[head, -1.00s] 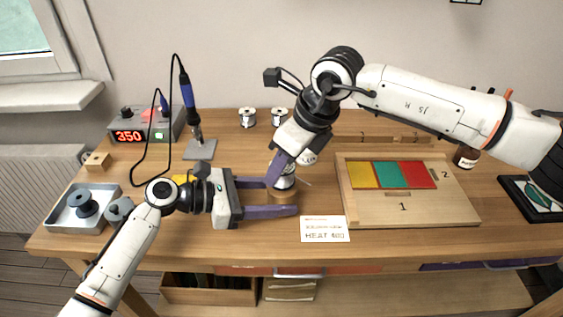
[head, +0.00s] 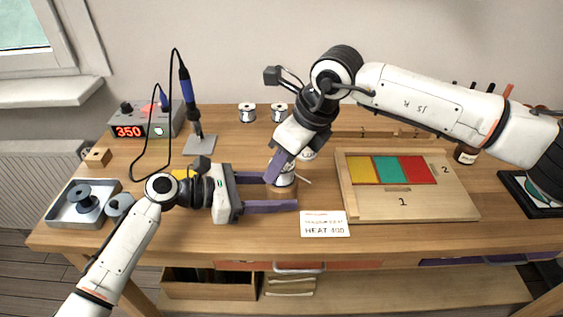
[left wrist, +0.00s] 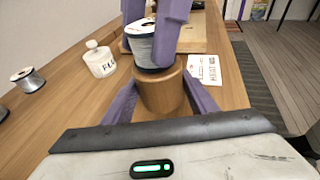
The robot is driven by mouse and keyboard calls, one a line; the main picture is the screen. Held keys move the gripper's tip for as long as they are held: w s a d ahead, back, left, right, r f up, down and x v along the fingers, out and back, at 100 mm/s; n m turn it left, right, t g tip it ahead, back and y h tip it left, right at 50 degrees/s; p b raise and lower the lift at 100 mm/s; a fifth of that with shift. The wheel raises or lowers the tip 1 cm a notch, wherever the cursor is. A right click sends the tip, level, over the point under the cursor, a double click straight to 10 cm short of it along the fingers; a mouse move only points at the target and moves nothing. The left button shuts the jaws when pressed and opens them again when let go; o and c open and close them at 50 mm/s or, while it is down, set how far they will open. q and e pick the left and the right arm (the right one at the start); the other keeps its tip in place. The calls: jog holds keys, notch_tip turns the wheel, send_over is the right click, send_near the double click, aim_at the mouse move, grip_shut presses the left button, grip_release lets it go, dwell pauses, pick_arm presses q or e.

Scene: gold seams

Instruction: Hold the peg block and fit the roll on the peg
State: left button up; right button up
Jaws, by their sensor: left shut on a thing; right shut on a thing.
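The peg block (left wrist: 161,92) is a round brown wooden block standing on the table; it also shows in the head view (head: 283,191). My left gripper (head: 284,192) is shut on it from the left, with a purple finger on each side. The roll (left wrist: 151,50) is a spool of grey wire directly above the block. My right gripper (head: 281,168) reaches down from above and is shut on the roll. In the left wrist view the roll's lower rim is at the block's top. The peg is hidden, and I cannot tell whether the roll rests on the block.
Two more spools (head: 247,113) (head: 279,114) stand at the back. A card reading HEAT 400 (head: 325,224) lies to the right, before a wooden board (head: 410,209) with coloured plates. A white bottle (left wrist: 100,60) stands behind the block. A metal tray (head: 66,216) is at far left.

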jog(key=shift+f, duration=0.25)
jog(key=o, duration=2)
jog(key=shift+f, duration=0.1)
jog(key=shift+r, duration=3.55)
pick_arm(q)
jog(key=o, duration=0.9)
jog(key=shift+a, duration=0.1)
